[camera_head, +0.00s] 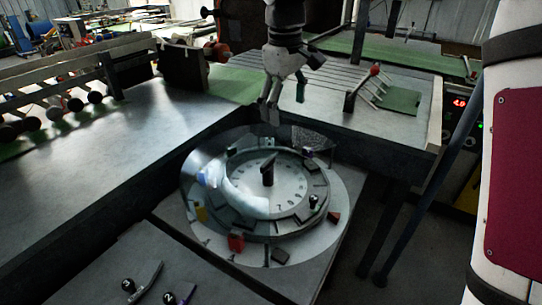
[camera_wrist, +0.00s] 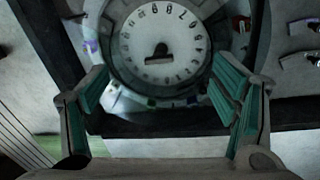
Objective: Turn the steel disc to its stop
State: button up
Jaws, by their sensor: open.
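The steel disc (camera_head: 285,180) is a round plate with dark numbers, set inside a grey ring on a larger pale round base. A dark upright handle (camera_head: 267,169) stands at its middle. In the wrist view the numbered disc (camera_wrist: 178,28) shows at the top, with its dark handle (camera_wrist: 159,54) near its lower part. My gripper (camera_head: 270,112) hangs behind and above the disc, apart from the handle. In the wrist view its two teal-padded fingers (camera_wrist: 166,100) are wide apart with nothing between them.
Coloured blocks, including a red one (camera_head: 236,242), and a whitish translucent piece (camera_head: 238,197) sit around the ring. A steel table (camera_head: 120,130) lies left. A bench with a red-knobbed lever (camera_head: 375,71) stands behind right. Curved handles (camera_head: 146,277) lie in front.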

jog(key=n+g, duration=0.1)
jog(key=n, duration=0.1)
send_over(268, 161)
notch_tip(268, 161, down, 7)
jog(key=shift+y, duration=0.3)
notch_tip(268, 161, down, 14)
jog(key=shift+r+p, duration=0.2)
jog(key=shift+p, duration=0.8)
jog(key=shift+c, duration=0.6)
jog(key=c, duration=1.6)
jog(key=shift+o, duration=0.2)
